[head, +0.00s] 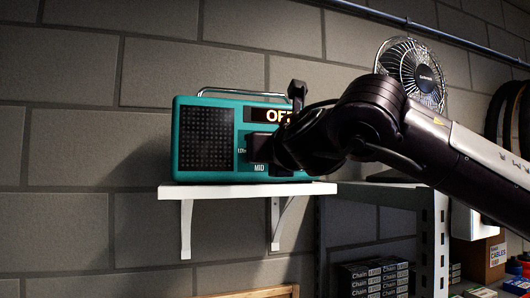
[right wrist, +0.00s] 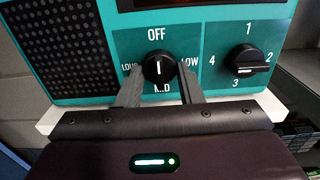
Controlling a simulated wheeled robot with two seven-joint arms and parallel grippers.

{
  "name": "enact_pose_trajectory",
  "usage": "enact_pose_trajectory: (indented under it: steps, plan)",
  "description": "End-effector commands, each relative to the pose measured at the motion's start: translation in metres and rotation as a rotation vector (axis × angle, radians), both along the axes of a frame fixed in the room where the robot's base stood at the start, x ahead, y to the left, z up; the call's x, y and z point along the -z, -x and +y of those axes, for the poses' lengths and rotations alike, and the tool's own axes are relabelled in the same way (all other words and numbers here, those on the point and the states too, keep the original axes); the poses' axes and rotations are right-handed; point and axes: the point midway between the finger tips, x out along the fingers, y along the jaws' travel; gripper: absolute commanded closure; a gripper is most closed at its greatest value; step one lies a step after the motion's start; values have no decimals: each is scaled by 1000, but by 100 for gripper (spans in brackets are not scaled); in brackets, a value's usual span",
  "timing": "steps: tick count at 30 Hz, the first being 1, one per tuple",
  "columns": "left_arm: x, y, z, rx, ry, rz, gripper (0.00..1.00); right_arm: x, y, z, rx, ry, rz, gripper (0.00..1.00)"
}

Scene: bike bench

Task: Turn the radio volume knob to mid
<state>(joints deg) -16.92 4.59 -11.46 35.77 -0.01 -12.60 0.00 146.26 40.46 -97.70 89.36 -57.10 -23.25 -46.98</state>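A teal radio (head: 207,140) stands on a white shelf in the head view, and my right gripper (head: 262,148) is at its front, hiding the knobs there. The right wrist view shows the black volume knob (right wrist: 158,68) with its white pointer line upright, in line with OFF. LOUD is at its left, LOW at its right and MID below. My right gripper (right wrist: 161,82) has one finger on each side of the knob. The fingers look slightly apart from it; contact is hard to judge. The display reads OF, its end covered. My left gripper is not in view.
A second black knob (right wrist: 243,62), numbered 1 to 4, sits right of the volume knob. The white shelf (head: 230,190) is under the radio. A fan (head: 412,72) stands to the right, with boxes (head: 374,277) below on a rack. The wall at left is bare.

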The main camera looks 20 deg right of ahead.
Motion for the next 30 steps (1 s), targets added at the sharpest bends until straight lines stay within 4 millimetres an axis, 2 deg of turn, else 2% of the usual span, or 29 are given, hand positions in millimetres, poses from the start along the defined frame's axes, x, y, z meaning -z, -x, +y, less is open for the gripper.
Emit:
enact_pose_trajectory:
  steps: [3, 14, 30]
  plan:
    - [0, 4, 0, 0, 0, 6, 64, 0, 0, -1, 1, -1, 1, 90]
    - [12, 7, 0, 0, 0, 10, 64, 4, -1, 0, 1, -76, 5, 90]
    - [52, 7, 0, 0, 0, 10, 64, 5, -2, 2, 0, -530, 23, 90]
